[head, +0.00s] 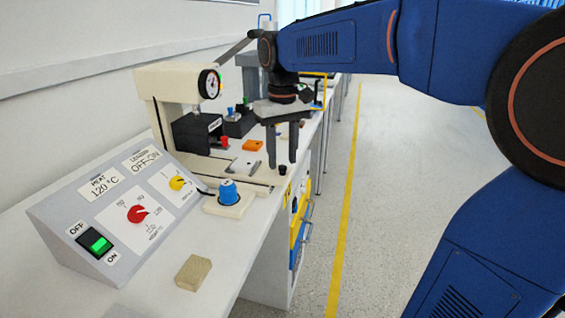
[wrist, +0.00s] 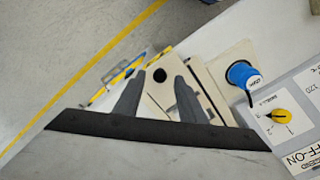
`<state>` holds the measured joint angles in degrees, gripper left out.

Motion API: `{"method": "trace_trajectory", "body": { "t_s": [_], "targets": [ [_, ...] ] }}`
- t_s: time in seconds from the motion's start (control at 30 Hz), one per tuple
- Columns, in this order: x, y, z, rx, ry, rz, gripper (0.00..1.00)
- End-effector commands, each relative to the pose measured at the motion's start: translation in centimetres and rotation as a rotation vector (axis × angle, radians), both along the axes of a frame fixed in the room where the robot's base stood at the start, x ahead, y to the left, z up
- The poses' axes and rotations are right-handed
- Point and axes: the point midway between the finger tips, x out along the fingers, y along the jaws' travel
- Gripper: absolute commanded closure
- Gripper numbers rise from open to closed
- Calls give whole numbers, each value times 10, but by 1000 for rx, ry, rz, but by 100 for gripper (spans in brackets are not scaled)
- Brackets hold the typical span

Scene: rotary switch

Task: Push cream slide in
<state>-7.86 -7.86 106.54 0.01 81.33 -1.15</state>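The cream slide (wrist: 160,95) runs between my fingers in the wrist view, with a round black knob (wrist: 159,75) near its outer end. In the head view the black knob (head: 283,170) shows at the bench edge, just below my fingertips; most of the slide is hard to make out there. My gripper (head: 281,160) points down, open, with its two fingers apart. In the wrist view my gripper (wrist: 155,80) has one finger on each side of the knob; I cannot tell whether either touches it.
The cream press (head: 165,85) with its dial and black head stands behind. A blue knob (head: 229,192) on a cream block and the sloped control panel (head: 120,205) are close by. A wooden block (head: 193,272) lies at the front. Floor beyond the bench is clear.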

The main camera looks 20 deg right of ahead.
Motion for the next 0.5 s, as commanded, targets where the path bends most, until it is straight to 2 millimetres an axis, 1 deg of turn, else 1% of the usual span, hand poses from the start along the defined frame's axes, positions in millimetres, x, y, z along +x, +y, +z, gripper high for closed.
{"method": "trace_trajectory", "body": {
  "t_s": [0.03, 0.1, 0.2, 0.5],
  "targets": [
    [0, 0, -6, 0, 1, 0, 63],
    [0, 0, -13, 0, 1, 0, 63],
    [0, 0, -19, 0, 0, 0, 63],
    [0, 0, -23, 0, 0, 0, 63]
  ]
}}
